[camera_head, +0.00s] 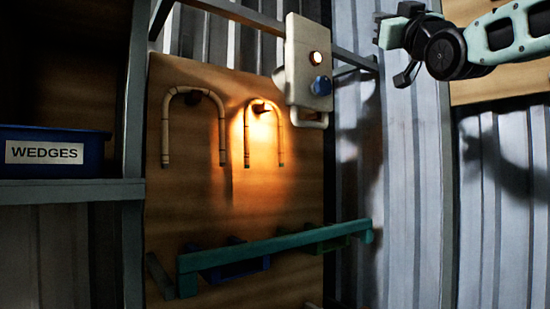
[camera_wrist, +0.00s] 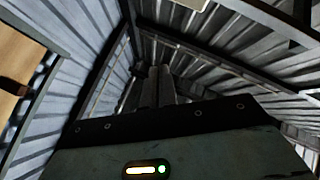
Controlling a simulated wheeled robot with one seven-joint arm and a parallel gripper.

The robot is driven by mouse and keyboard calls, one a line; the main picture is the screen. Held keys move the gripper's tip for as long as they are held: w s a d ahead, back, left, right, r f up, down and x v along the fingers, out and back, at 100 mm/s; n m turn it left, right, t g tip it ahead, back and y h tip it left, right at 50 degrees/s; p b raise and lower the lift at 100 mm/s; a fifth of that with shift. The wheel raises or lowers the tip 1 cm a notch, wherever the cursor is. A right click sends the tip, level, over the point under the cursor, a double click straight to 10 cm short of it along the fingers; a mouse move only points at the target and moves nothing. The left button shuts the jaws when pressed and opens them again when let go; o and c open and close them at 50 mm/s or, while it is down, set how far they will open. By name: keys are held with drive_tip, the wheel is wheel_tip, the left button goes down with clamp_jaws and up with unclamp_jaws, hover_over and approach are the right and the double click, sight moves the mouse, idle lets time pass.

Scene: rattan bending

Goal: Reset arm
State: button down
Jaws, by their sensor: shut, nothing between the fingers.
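My gripper (camera_wrist: 160,72) shows in the wrist view. Its two dark fingers are close together, shut and empty, pointing toward the corrugated wall and roof. Two bent rattan canes hang on the board as upside-down U shapes: a left cane (camera_head: 165,130) and a right cane (camera_head: 247,140) under a glowing lamp spot.
A pale control box (camera_head: 300,60) with a lit lamp and a blue knob is mounted at the board's upper right. A teal rail (camera_head: 280,245) crosses the board low down. A blue bin (camera_head: 90,150) labelled WEDGES stands on a grey shelf (camera_head: 70,190) at left.

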drive_tip(key=w+a+f+g+h+b, duration=0.1)
drive_tip(key=a+f+g, duration=0.25)
drive_tip(key=f, duration=0.75)
drive_tip(key=a+f+m+g, duration=0.1)
drive_tip(key=a+f+g, duration=0.25)
drive_tip(key=f, duration=0.65)
drive_tip(key=w+a+f+g+h+b, duration=0.1)
drive_tip(key=a+f+g, duration=0.25)
drive_tip(key=f, duration=0.75)
drive_tip(key=s+a+f+g, duration=0.3)
drive_tip(key=s+f, duration=0.1)
drive_tip(key=f, duration=0.7)
drive_tip(key=s+f+g+h+b, duration=0.15)
drive_tip(key=s+f+g, duration=0.45)
drive_tip(key=s+f, duration=0.7)
drive_tip(key=s+d+f+g+h, duration=0.2)
drive_tip(key=s+f, duration=0.5)
drive_tip(key=s, duration=0.1)
drive_tip(key=s+d+f+n+g+h, duration=0.1)
drive_tip(key=s+d+f+g+h, duration=0.1)
drive_tip(key=s+f, duration=0.5)
drive_tip(key=shift+s+d+g+b, duration=0.35)
drive_tip(key=shift+d+g+b, duration=0.05)
drive_tip(key=shift+d+g, duration=0.45)
